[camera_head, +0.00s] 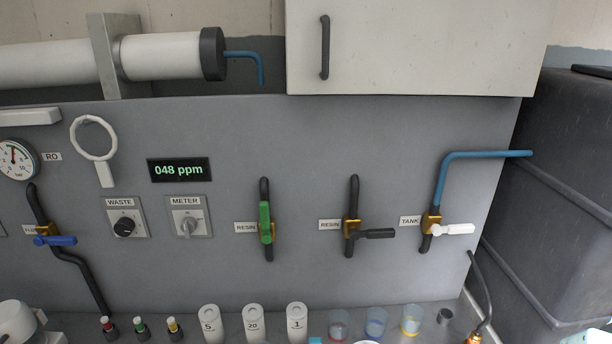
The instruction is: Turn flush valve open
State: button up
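A valve with a blue lever (55,240) and a brass body sits on a black pipe (75,262) at the left of the grey wall panel. Its label (30,230) is partly covered and I cannot read it fully; this looks like the flush valve. The blue lever lies about level, across the upright pipe, pointing right. My gripper does not show in this view.
Other valves have a green upright lever (265,222), a black level lever (376,233) and a white level lever (453,229). Bottles, vials and cups stand along the bottom edge. A pressure gauge (18,160) and hanging white ring (93,139) are above the blue lever.

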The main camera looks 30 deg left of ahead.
aim_at(40, 240)
jog(key=u, duration=2.3)
